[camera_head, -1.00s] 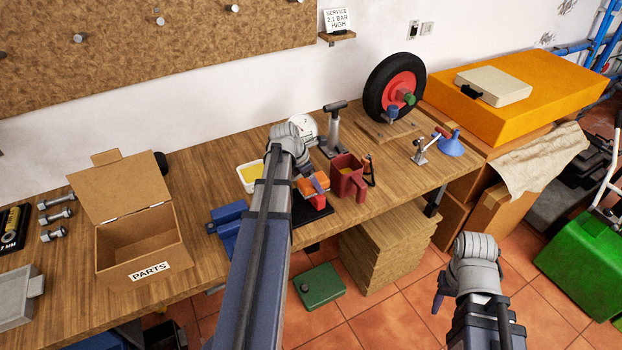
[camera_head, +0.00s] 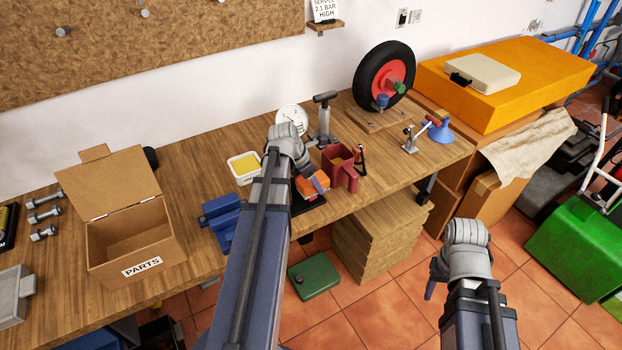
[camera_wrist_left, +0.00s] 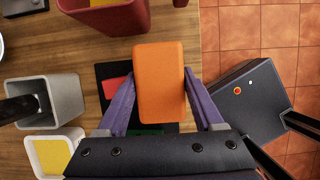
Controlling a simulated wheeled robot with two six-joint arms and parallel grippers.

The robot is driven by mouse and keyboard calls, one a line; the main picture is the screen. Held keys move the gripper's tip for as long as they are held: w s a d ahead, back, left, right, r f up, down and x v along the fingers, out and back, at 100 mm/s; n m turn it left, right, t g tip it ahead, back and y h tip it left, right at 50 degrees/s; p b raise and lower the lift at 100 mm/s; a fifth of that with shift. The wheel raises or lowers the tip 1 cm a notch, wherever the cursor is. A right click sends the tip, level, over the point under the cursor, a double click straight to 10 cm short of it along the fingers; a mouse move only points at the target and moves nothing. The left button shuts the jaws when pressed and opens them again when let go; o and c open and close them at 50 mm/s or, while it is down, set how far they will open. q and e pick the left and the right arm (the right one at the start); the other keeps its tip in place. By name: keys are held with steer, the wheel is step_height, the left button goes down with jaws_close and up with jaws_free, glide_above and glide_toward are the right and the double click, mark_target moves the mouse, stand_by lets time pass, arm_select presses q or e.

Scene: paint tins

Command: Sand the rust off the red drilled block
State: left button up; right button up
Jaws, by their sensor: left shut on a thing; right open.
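My left gripper (camera_wrist_left: 158,112) is shut on an orange block (camera_wrist_left: 159,82), held between its two purple fingers. The orange block also shows in the head view (camera_head: 311,186) near the bench's front edge. Under it lies a black mat (camera_wrist_left: 124,68). A flat red piece (camera_wrist_left: 116,87), probably the red drilled block, lies on the mat, partly covered by the orange block and left finger. Its holes and any rust cannot be made out. I cannot tell whether the orange block touches it. My right gripper (camera_head: 432,285) is open and empty, off the bench over the floor.
A red mug-like container (camera_head: 340,166) stands close beside the left gripper. A white tray with yellow inside (camera_head: 244,168), a blue vise-like tool (camera_head: 224,219) and an open parts box (camera_head: 131,240) stand to the left. Bare bench lies between box and tray.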

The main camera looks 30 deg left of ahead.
arm_select(q)
steer(key=shift+d+r, duration=0.1)
steer(key=shift+w+a, duration=0.2)
steer(key=shift+a, duration=0.25)
steer(key=shift+w+a, duration=0.2)
steer(key=shift+a, duration=0.25)
steer(key=shift+w+a, duration=0.2)
steer(key=shift+a, duration=0.4)
steer(key=shift+w+a, duration=0.35)
steer(key=shift+a, duration=0.45)
steer(key=shift+w+a, duration=0.3)
steer(key=shift+a, duration=0.45)
step_height(320, 180, up, 6)
steer(key=p, duration=0.6)
steer(key=shift+d, duration=0.1)
